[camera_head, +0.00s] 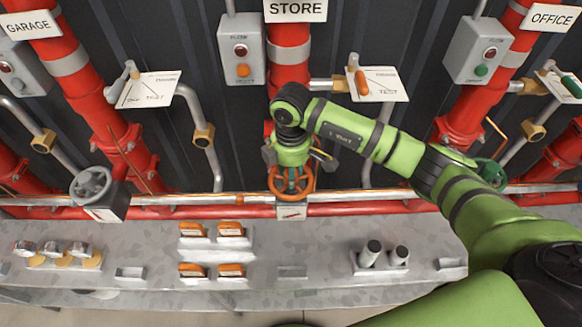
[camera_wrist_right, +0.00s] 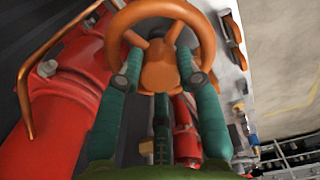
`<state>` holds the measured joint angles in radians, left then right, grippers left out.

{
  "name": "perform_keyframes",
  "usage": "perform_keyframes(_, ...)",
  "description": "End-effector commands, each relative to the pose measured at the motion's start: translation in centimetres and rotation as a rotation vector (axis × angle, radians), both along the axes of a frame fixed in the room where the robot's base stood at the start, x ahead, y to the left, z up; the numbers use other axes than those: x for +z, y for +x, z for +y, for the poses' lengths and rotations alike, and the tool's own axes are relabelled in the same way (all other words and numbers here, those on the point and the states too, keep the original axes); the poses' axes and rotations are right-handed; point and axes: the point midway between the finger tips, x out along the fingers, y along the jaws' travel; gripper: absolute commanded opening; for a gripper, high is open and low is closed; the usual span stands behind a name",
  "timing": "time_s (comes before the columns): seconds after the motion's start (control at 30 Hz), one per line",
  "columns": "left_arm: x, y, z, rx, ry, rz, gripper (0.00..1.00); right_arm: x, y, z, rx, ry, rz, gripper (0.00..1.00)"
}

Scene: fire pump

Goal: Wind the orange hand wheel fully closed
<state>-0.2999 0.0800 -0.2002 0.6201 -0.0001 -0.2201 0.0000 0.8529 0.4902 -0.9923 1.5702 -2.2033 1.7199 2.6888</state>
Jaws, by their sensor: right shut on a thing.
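The orange hand wheel (camera_head: 292,183) is on the middle red pipe, under the STORE sign. It also shows at the top of the right wrist view (camera_wrist_right: 160,65), with its hub and spokes facing me. My right gripper (camera_head: 290,165) reaches down to the wheel from above. In the right wrist view its green fingers (camera_wrist_right: 162,85) lie across the wheel on both sides of the hub, and it is shut on the wheel. Part of the wheel is hidden behind the fingers. My left gripper is not in view.
A grey hand wheel (camera_head: 91,186) is on the left pipe and a green hand wheel (camera_head: 490,174) on the right pipe. Orange-topped blocks (camera_head: 231,229) and dark cylinders (camera_head: 400,254) stand on the grey ledge (camera_head: 310,262) below. Red pipes flank my right arm.

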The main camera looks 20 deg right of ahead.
Motion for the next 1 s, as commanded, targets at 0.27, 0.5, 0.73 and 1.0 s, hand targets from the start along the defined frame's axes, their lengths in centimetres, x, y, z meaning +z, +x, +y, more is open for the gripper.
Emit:
perform_keyframes(0.27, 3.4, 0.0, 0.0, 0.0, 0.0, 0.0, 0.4, 0.0, -0.7, 0.3, -0.359, 0.001, 0.024, 0.0)
perform_keyframes(0.5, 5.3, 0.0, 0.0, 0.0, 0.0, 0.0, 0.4, -0.1, -0.7, 0.3, -0.431, 0.002, 0.022, 0.0)
perform_keyframes(0.73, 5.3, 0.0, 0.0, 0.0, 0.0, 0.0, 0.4, -0.5, -0.7, 0.3, -0.446, 0.0, 0.021, 0.0)
perform_keyframes(1.0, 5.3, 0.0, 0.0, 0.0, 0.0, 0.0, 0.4, -0.5, -0.6, 0.2, -0.446, -0.002, 0.019, 0.53)
